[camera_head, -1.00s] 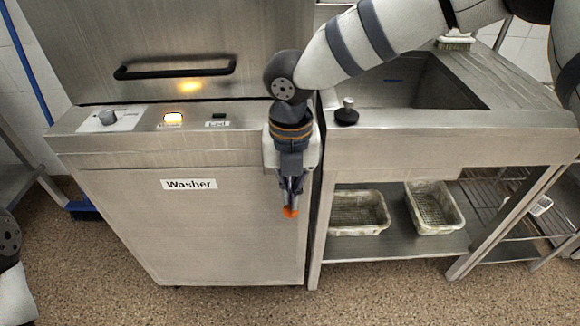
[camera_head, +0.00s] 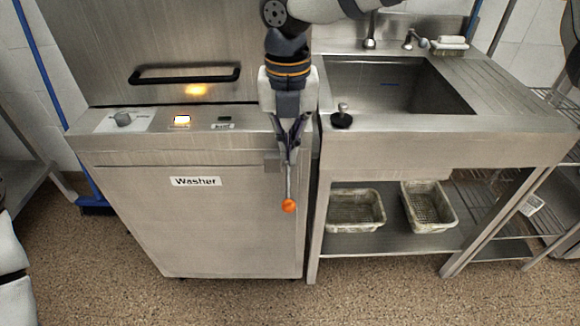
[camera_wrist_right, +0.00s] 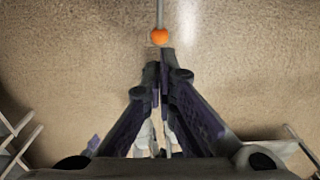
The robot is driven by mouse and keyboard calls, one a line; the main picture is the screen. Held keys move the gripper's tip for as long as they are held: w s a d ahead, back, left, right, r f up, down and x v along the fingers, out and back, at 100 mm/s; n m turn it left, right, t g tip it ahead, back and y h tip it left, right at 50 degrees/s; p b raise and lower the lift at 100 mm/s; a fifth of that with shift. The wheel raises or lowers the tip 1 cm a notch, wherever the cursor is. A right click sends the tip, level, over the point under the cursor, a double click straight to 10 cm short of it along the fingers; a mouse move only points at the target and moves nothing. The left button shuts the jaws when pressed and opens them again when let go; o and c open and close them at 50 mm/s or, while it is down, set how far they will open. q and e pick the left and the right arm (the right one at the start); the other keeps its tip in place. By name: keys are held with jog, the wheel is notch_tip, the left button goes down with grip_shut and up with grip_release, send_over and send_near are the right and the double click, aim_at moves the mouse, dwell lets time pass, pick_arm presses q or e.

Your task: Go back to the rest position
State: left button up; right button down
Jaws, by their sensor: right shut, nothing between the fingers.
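My right gripper (camera_head: 289,150) points down in front of the washer (camera_head: 200,225), near its right edge. Its fingers are shut and empty. A thin rod with an orange ball knob (camera_head: 288,206) hangs just below the fingertips in the head view. In the right wrist view the orange knob (camera_wrist_right: 159,37) lies beyond the closed fingertips (camera_wrist_right: 160,85), with a visible gap. Part of my left arm shows at the lower left edge of the head view; its gripper is out of view.
The washer has a black handle (camera_head: 185,75) and a lit button (camera_head: 181,121). To the right stands a steel sink unit (camera_head: 440,145) with a black knob (camera_head: 342,118). Two perforated baskets, left (camera_head: 356,225) and right (camera_head: 430,222), sit on its lower shelf. The floor in front is clear.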

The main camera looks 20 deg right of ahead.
jog(key=shift+r, duration=0.5)
jog(key=s+d+f+n+t+h, duration=0.1)
jog(key=s+d+f+n+h, duration=0.1)
jog(key=d+f+n, duration=0.35)
jog(key=s+d+f+n+t+h, duration=0.1)
jog(key=s+d+f+n, duration=0.15)
jog(key=f+n, duration=0.55)
jog(key=s+d+f+n+t+h, duration=0.1)
jog(key=s+d+f+n+h, duration=0.15)
jog(key=f+n, duration=0.45)
jog(key=s+f+n+g+y, duration=0.2)
jog(key=s+n, duration=0.7)
jog(key=s, duration=0.5)
jog(key=s+f+n+g+y, duration=0.2)
jog(key=s+f+n, duration=0.3)
jog(key=s+n, duration=0.4)
jog(key=s+y, duration=0.1)
jog(key=s, duration=0.4)
jog(key=shift+a+g, duration=0.3)
jog(key=shift+a, duration=0.05)
